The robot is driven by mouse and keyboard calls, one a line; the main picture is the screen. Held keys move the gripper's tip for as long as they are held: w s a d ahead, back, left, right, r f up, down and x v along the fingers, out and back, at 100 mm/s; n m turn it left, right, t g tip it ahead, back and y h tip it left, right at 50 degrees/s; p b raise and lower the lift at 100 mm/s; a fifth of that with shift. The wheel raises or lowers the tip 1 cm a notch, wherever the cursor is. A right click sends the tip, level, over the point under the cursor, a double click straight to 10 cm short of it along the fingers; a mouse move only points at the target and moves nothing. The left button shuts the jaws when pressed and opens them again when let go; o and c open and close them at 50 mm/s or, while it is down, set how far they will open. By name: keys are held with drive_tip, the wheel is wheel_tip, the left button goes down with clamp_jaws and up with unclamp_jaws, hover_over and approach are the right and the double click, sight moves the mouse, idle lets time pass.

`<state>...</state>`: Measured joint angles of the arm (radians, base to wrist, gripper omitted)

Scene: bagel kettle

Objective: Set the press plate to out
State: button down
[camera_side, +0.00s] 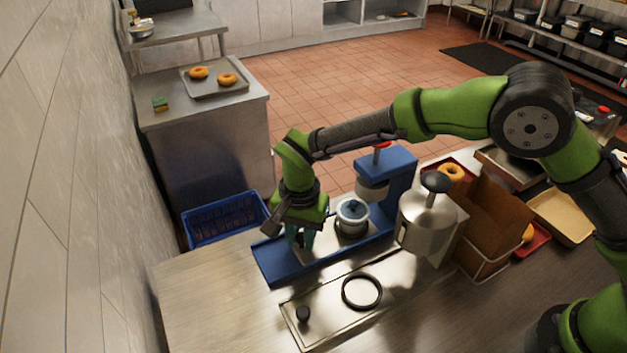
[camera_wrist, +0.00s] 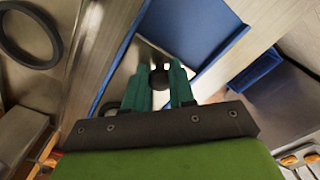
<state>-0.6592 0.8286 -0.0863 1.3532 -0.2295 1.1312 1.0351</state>
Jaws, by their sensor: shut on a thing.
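The blue press (camera_side: 400,172) stands on the counter, its long blue base reaching left and toward the camera. My gripper (camera_side: 303,240) is low over the left part of the base, fingers pointing down. In the wrist view its teal fingers (camera_wrist: 166,85) are shut around a dark round knob (camera_wrist: 161,74), which appears to be the plate's handle. The gripper hides that end of the plate in the side view.
A steel panel with a black ring (camera_side: 362,291) and black knob (camera_side: 303,314) lies in front. A steel canister (camera_side: 429,220) stands right of the press, beside a brown box (camera_side: 494,220). A blue crate (camera_side: 224,220) is behind left. The counter's left front is bare.

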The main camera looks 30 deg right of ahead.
drive_tip(key=a, duration=0.7)
drive_tip(key=shift+a, duration=0.1)
drive_tip(key=c, duration=1)
unclamp_jaws()
drive_tip(key=shift+r, duration=0.1)
wheel_tip(320, 180, up, 17)
drive_tip(key=shift+f, duration=0.15)
